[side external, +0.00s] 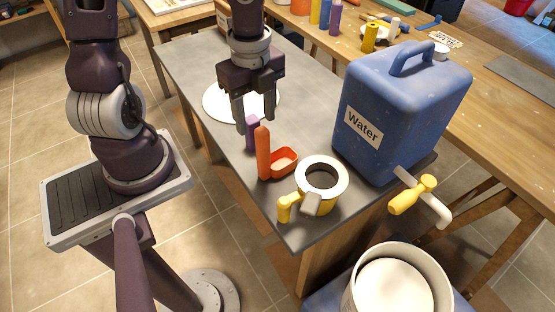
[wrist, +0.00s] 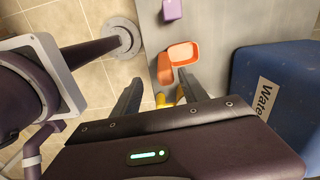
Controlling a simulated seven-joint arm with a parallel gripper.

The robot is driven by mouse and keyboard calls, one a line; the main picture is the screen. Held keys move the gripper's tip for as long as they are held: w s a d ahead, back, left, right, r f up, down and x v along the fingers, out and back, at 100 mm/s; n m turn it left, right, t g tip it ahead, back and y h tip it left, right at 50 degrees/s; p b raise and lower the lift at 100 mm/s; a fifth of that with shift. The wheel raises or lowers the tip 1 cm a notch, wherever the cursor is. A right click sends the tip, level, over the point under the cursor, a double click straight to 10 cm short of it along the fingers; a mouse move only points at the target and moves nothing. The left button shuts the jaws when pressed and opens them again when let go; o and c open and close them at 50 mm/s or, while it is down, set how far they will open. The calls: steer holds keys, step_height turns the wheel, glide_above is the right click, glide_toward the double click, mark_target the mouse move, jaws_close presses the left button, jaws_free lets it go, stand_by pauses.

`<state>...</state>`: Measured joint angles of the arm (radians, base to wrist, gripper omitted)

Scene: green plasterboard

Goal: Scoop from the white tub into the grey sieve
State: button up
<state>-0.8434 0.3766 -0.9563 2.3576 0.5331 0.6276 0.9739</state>
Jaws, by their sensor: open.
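My gripper (side external: 255,122) is open and empty, pointing down above the table, close to the top of an orange scoop's upright handle (side external: 263,155). The scoop's shallow bowl (side external: 285,163) lies right of the handle. In the wrist view the orange handle (wrist: 164,68) shows between the fingers, with the bowl (wrist: 184,52) beyond. The white tub (side external: 352,292) stands at the lower right, with pale contents. A round vessel with a pale rim, yellow handle and grey front piece (side external: 312,204) stands near the table corner; I cannot tell whether it is the grey sieve.
A large blue water container (side external: 400,110) with a yellow-handled tap (side external: 412,195) stands at the table's right. A purple piece (side external: 252,132) is behind the scoop, and a white disc (side external: 215,105) lies behind my gripper. A wooden bench holds paint bottles (side external: 370,37).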

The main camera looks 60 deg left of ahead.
mark_target(263, 152)
step_height(263, 152, down, 6)
steer(key=shift+r, duration=0.1)
steer(key=f, duration=0.5)
steer(key=shift+w+d+f, duration=0.1)
steer(key=shift+w+d, duration=0.3)
jaws_close()
